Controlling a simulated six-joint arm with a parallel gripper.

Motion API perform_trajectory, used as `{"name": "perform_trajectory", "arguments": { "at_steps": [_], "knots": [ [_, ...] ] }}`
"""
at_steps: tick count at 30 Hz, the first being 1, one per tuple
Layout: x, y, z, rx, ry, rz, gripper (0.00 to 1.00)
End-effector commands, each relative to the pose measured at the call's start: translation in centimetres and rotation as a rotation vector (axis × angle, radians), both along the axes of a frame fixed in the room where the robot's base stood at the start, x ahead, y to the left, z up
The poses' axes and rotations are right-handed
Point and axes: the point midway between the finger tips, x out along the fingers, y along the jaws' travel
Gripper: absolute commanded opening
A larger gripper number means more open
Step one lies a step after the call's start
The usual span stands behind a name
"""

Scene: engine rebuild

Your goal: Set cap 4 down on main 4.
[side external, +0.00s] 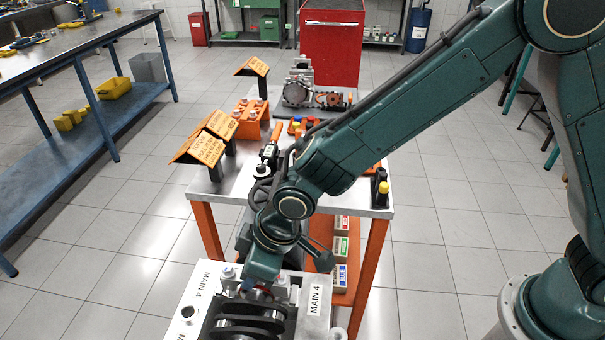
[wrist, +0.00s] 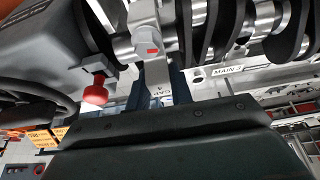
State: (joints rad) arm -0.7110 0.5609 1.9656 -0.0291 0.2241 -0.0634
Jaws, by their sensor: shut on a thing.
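My gripper shows in the wrist view (wrist: 158,80) with its dark blue fingers closed on cap 4 (wrist: 158,72), a grey metal piece with a small label. The cap is over the crankshaft; whether it touches the seat is unclear. In the side view my wrist hides the cap and most of the fingers. Main 4 is marked by white "MAIN 4" labels on the engine block (side external: 316,308), left and right of the crankshaft (side external: 245,322). The main 4 seat itself is hidden.
Bolts with coloured tops (side external: 228,273) stand on the block close to my wrist. A red knob (wrist: 97,92) is left of the fingers in the wrist view. A "MAIN 2" label (wrist: 227,71) lies to the right. Behind is a table (side external: 210,183) with tools and orange signs (side external: 207,149).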

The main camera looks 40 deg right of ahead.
Motion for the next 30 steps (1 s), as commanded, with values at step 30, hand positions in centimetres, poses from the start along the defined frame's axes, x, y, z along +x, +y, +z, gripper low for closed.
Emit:
{"name": "perform_trajectory", "arguments": {
  "at_steps": [30],
  "knots": [
    [0.0,0.0,-1.0,0.001,-0.001,0.000,0.00]
  ]
}}
